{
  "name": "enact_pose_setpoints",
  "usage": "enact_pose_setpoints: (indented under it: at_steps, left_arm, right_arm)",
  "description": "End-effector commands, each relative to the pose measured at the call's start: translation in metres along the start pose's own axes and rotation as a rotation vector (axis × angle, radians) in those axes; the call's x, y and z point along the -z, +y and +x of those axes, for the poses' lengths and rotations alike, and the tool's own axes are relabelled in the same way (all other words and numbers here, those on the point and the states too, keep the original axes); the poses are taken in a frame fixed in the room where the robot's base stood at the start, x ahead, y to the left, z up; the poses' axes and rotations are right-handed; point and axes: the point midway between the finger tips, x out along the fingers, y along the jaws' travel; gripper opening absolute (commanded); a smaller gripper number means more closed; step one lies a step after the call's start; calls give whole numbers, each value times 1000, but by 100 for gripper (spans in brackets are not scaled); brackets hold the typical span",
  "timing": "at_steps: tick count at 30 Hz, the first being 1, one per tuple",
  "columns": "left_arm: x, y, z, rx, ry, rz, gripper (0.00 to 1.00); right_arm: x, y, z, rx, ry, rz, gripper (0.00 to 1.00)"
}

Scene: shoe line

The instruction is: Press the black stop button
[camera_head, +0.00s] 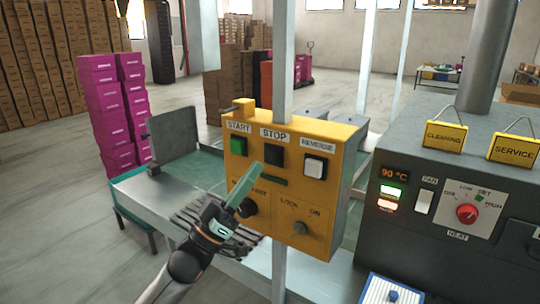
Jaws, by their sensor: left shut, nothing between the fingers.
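The black stop button (274,155) sits under the STOP label on the yellow control box (340,190). A green button (238,146) is to its left and a white button (314,167) to its right. My left gripper (246,180) comes in from the lower left, in front of the box, with its green fingers shut and empty. The fingertips are below and left of the black button in the picture. They look apart from it, though the depth gap is hard to judge. The gripper partly hides the lower-left labels of the box. My right gripper is not in view.
Below the buttons are a black knob (249,207) and a lock switch (300,228). A grey machine (390,235) with a red dial (467,213) stands at the right. The box is on a metal post (284,60). A conveyor (160,195) runs behind my gripper.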

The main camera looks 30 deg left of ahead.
Motion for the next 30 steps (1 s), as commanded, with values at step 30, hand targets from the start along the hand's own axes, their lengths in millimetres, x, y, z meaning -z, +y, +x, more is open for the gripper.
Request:
enact_pose_setpoints:
  at_steps: [30]
  left_arm:
    - [15,15,-20,0,1,-1,0]
  right_arm:
    - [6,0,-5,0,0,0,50]
